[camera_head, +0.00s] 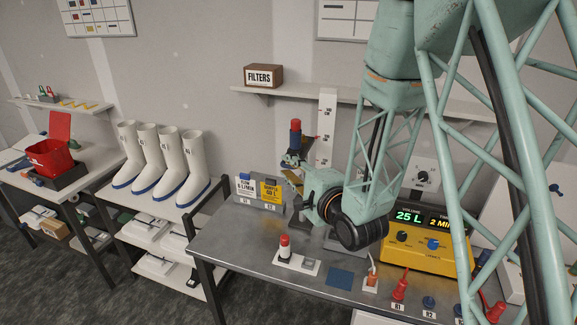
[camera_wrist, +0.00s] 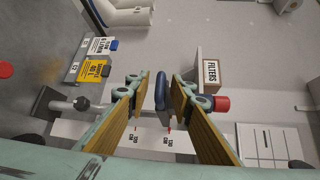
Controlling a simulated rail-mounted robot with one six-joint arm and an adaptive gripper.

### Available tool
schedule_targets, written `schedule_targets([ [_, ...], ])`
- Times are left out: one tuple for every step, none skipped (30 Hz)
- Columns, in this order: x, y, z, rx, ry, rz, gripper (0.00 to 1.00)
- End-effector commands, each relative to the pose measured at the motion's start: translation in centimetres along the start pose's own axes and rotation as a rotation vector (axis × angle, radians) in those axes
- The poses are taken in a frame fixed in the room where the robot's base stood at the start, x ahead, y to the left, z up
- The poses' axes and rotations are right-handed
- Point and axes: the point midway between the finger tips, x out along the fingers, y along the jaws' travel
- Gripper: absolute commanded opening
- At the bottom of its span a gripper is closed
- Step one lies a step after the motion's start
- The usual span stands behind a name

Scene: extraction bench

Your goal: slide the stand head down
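The stand in the camera_head view has a pale scale column (camera_head: 326,125) with red marks. Beside it is the stand head (camera_head: 294,142), dark with a red cylinder on top. My gripper (camera_head: 296,180) is just below and in front of it, partly hiding the lower stand. In the camera_wrist view my gripper (camera_wrist: 160,82) is open, with gaps beside a dark blue rounded part (camera_wrist: 161,92) of the stand head that shows between the fingertips. The red cylinder (camera_wrist: 220,103) shows beyond the right finger. The grey rod (camera_wrist: 75,105) runs left to a dark base.
A yellow control box (camera_head: 425,255) with lit displays stands on the metal bench (camera_head: 225,245). Blue and yellow label cards (camera_head: 258,190) stand near the stand. A shelf with a FILTERS box (camera_head: 263,75) is on the wall above.

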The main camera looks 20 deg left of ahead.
Motion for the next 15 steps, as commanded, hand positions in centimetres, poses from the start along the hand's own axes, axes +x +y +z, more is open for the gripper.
schedule_targets([
  [0.25, -0.02, 0.03, 0.000, -0.001, 0.000, 0.21],
  [0.35, -0.01, 0.03, 0.000, 0.000, 0.000, 0.21],
  [0.45, 0.00, 0.03, 0.000, -0.001, 0.000, 0.21],
  [0.50, 0.01, 0.03, 0.000, -0.001, 0.000, 0.21],
  [0.54, 0.02, 0.03, 0.000, -0.001, 0.000, 0.21],
  [0.57, 0.02, 0.03, 0.000, -0.001, 0.000, 0.21],
  [0.58, 0.02, 0.03, 0.000, -0.001, 0.000, 0.21],
  [0.58, 0.03, 0.03, 0.000, -0.001, 0.000, 0.21],
  [0.57, 0.03, 0.03, 0.000, -0.001, 0.000, 0.21],
  [0.57, 0.03, 0.03, 0.000, -0.001, 0.000, 0.21],
  [0.56, 0.03, 0.03, 0.000, -0.001, 0.000, 0.21],
  [0.56, 0.02, 0.04, 0.000, -0.001, 0.000, 0.21],
  [0.56, 0.02, 0.03, 0.000, -0.001, 0.000, 0.21],
  [0.56, 0.02, 0.03, 0.000, -0.001, 0.000, 0.18],
  [0.55, 0.02, 0.04, 0.000, -0.001, 0.000, 0.15],
])
